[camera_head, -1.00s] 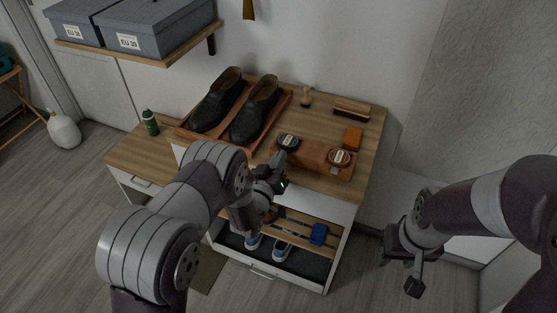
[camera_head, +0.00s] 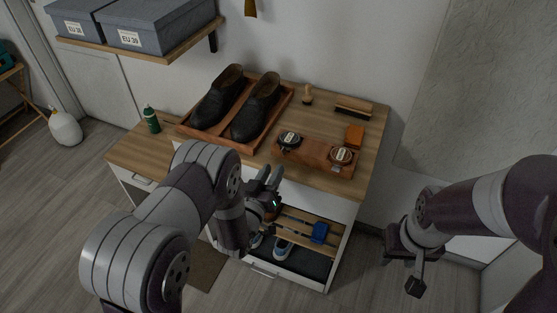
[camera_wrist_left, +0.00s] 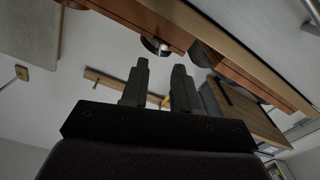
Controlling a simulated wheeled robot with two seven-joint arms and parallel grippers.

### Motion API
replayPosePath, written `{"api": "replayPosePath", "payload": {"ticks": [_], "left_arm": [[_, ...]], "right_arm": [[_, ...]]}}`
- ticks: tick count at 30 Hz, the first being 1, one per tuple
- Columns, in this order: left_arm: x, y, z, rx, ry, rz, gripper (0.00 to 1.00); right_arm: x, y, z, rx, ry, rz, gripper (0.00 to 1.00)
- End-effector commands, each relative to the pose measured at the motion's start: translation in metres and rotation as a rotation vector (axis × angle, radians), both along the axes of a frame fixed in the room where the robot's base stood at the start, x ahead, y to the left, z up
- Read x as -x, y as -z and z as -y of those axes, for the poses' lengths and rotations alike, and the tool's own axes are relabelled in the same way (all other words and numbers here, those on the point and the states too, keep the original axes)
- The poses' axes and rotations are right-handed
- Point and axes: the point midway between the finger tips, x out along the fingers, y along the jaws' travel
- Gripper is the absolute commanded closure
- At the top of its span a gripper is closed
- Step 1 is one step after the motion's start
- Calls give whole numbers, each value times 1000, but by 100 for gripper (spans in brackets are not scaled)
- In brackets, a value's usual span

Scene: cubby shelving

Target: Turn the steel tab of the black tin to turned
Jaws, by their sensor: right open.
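The black tin (camera_head: 289,138) sits at the left end of a reddish-brown wooden block (camera_head: 313,152) on the cabinet top. A dark round tin with a small bright metal part (camera_wrist_left: 155,46) shows at the block's edge in the left wrist view. Which way the steel tab points is too small to tell. My left gripper (camera_head: 270,174) is in front of the cabinet's front edge, just below and left of the black tin, apart from it. Its fingers (camera_wrist_left: 158,84) are parted with nothing between them. My right gripper (camera_head: 414,274) is open and empty at the right, away from the cabinet.
A second tin (camera_head: 341,155) sits at the block's right end. Black shoes (camera_head: 256,108) stand in a wooden tray (camera_head: 190,136). A brush (camera_head: 353,106), an orange block (camera_head: 354,136) and a green bottle (camera_head: 151,119) stand nearby. A slatted rack (camera_head: 293,223) is below.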

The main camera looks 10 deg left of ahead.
Motion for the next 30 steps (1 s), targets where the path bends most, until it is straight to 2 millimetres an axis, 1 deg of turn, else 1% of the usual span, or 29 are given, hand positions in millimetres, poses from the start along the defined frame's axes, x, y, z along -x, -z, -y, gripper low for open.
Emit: {"api": "replayPosePath", "payload": {"ticks": [1,3,6,9,13,26,28,29,30], "left_arm": [[13,1,-3,0,0,-3,70],[30,1,-7,-1,0,-2,70],[48,1,-12,0,-1,-1,70],[60,1,-14,-1,-1,0,70],[64,0,-15,-1,0,1,70],[64,0,-15,-3,0,2,70],[64,10,-15,-28,1,-40,70],[65,19,-15,-48,1,-85,70],[70,39,-16,-87,2,-176,70]], "right_arm": [[0,2,0,0,0,0,57],[0,2,0,0,0,0,57],[0,3,0,0,0,0,57],[0,4,0,0,0,0,57],[0,3,0,0,0,0,57],[0,3,0,0,0,0,57],[0,3,0,0,0,0,57],[0,3,0,0,0,0,57],[0,4,0,0,0,0,57]]}}
